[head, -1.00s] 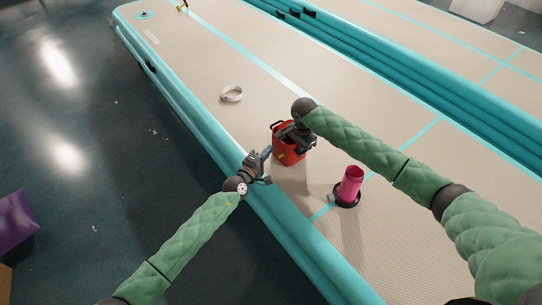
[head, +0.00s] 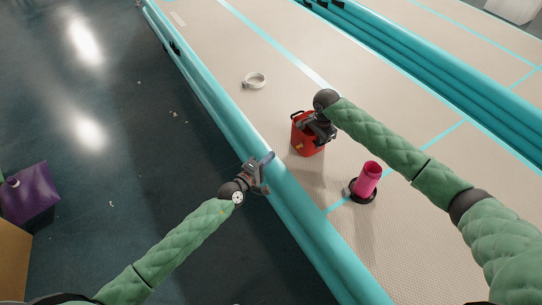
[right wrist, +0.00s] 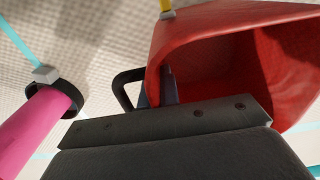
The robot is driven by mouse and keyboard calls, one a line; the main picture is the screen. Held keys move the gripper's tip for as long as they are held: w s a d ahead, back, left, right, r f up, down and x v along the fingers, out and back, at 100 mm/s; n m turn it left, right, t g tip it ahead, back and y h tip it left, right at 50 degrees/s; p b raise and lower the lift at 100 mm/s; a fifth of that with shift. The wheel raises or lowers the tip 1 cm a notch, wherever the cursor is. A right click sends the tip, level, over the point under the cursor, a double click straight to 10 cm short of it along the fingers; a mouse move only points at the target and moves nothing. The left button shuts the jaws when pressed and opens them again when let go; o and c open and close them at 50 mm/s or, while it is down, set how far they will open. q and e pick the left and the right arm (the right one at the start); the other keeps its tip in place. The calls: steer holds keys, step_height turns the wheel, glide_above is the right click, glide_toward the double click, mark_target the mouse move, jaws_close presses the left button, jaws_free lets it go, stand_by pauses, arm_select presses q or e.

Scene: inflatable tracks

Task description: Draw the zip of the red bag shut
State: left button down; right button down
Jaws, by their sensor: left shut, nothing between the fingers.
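The red bag (head: 309,143) stands upright on the beige mat in the head view. In the right wrist view the red bag (right wrist: 205,68) shows its wide mouth open, with a dark hollow inside. My right gripper (head: 318,128) is at the bag's top edge. In the right wrist view its dark fingers (right wrist: 158,92) lie on both sides of the bag's wall, close together. The zip and its pull cannot be made out. My left gripper (head: 268,162) is shut and empty over the turquoise side tube, to the left of the bag and apart from it.
A pink cylinder (head: 367,180) with a black ring stands right of the bag. A white ring (head: 255,80) lies farther back on the mat. The turquoise tube (head: 290,205) edges the mat.

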steer(key=c, duration=1.6)
jaws_free()
steer(key=shift+o, duration=0.2)
